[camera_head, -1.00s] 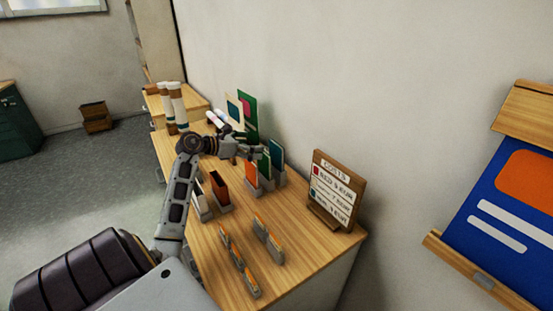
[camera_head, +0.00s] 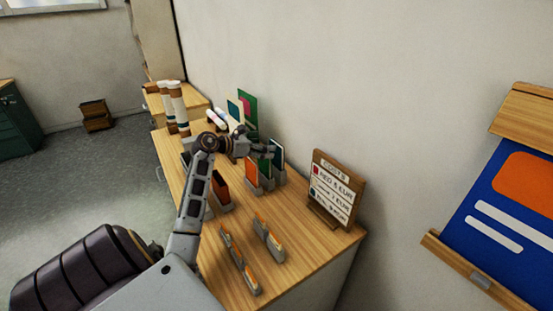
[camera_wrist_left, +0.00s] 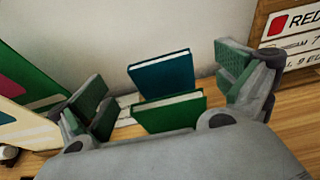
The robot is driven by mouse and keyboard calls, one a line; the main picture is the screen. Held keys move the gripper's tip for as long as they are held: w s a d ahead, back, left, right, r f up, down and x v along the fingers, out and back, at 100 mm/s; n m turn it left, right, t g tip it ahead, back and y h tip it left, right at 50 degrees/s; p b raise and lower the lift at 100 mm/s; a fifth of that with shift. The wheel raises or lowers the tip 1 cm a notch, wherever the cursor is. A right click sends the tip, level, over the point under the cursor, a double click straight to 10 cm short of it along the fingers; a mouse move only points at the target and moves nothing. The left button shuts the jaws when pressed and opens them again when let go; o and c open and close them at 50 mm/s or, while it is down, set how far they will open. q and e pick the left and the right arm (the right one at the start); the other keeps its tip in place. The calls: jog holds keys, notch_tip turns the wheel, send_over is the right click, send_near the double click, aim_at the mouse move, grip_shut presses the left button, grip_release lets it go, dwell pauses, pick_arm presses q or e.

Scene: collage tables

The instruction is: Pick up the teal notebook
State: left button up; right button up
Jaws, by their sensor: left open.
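The teal notebook (camera_wrist_left: 163,76) stands upright in the left wrist view, behind a green notebook (camera_wrist_left: 170,112). It also shows in the head view (camera_head: 277,153), in a grey holder near the wall. My left gripper (camera_head: 268,151) reaches over the table from the left, at the notebooks. In the left wrist view its two fingers (camera_wrist_left: 163,95) are spread wide, one on each side of the notebooks, with nothing held. The lower part of the teal notebook is hidden by the green one. My right gripper is not in view.
A wooden price sign (camera_head: 333,190) stands right of the notebooks. An orange notebook (camera_head: 251,171) and a brown one (camera_head: 221,187) stand in holders nearby. Upright boards (camera_head: 247,112) lean at the wall behind.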

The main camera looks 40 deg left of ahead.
aim_at(275, 143)
pick_arm(q)
jog(key=shift+w+d+f, duration=0.1)
jog(key=shift+w, duration=0.3)
jog(key=shift+p+x, duration=0.75)
jog(key=shift+x, duration=1.4)
jog(key=shift+f, duration=0.1)
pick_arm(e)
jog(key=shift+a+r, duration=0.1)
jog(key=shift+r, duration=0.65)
pick_arm(q)
jog(key=c, duration=1.3)
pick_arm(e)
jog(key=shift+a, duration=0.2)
